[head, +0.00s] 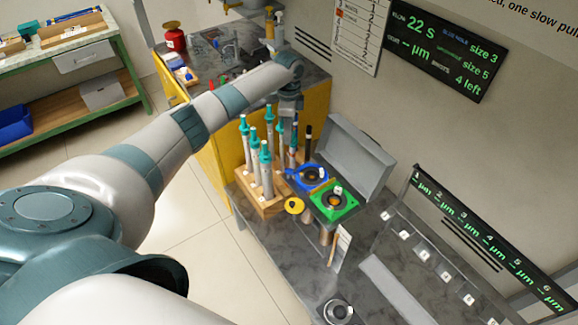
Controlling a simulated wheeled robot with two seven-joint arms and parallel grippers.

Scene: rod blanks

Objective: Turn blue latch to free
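A blue latch plate (297,176) with a dark round centre lies on the grey bench, in front of the grey open lid. A similar green plate (346,212) lies just to its right and nearer. My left arm reaches in from the left, and my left gripper (288,128) points down above and behind the blue plate, among the upright rods. Its fingertips are too small and hidden to show whether they are open or shut. I cannot tell whether it touches the blue latch. My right gripper is not in view.
A wooden block (265,203) holds several upright rods with teal tops (266,152), close left of the plates. A grey open lid (350,155) stands behind them. A yellow disc (294,205) is in front. A clear sloped rack (425,255) is at right.

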